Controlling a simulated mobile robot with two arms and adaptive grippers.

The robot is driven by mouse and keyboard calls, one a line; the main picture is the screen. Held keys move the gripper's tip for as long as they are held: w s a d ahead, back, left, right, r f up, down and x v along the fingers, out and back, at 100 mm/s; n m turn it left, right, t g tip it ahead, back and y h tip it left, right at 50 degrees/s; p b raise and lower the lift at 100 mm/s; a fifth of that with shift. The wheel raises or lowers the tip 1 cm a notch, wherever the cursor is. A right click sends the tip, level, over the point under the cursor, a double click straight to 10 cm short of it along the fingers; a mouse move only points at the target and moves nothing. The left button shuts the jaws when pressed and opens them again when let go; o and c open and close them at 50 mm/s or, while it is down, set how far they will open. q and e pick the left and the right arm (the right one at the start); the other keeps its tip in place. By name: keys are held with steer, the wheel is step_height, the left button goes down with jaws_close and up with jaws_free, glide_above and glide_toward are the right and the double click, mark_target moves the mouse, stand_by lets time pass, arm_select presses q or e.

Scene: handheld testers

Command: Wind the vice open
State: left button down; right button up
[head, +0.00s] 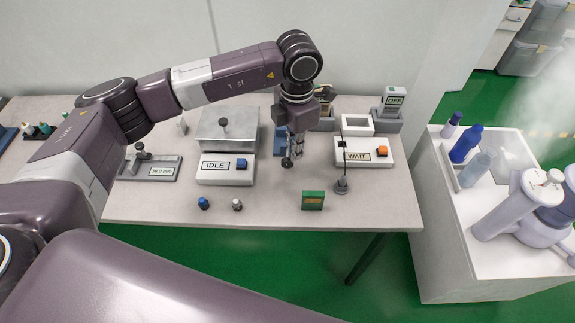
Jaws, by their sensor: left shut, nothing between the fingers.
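My left arm reaches in from the left and bends down over the table. Its gripper (293,150) points down, shut and empty, between the IDLE box and the WAIT box. A blue block (280,140), possibly the vice, is mostly hidden behind this gripper. A dark round knob (287,162) shows right at the fingertips. I cannot tell whether the fingers touch it, or how wide the jaws of the vice stand. My right gripper is not in view.
The IDLE box (225,177) is left of the gripper and the WAIT box (364,164) right. A gauge (150,168) is far left. Bottles (466,144) stand on the right cabinet.

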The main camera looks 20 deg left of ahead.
arm_select(q)
steer(key=shift+a, duration=0.2)
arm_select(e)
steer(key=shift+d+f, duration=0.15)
arm_select(q)
steer(key=shift+s+a+f+b, duration=0.2)
steer(key=shift+a+b, duration=0.15)
steer(key=shift+b, duration=0.2)
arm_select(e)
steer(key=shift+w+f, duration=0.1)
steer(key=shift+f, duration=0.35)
arm_select(q)
steer(key=shift+r, duration=0.2)
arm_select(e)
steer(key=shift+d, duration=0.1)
arm_select(q)
steer(key=shift+r+p, duration=0.35)
steer(key=shift+r, duration=0.3)
step_height(320, 180, up, 2)
steer(key=shift+r+p, duration=0.25)
steer(key=shift+p, duration=0.4)
steer(key=shift+r+p, duration=0.65)
steer(key=shift+r, duration=0.8)
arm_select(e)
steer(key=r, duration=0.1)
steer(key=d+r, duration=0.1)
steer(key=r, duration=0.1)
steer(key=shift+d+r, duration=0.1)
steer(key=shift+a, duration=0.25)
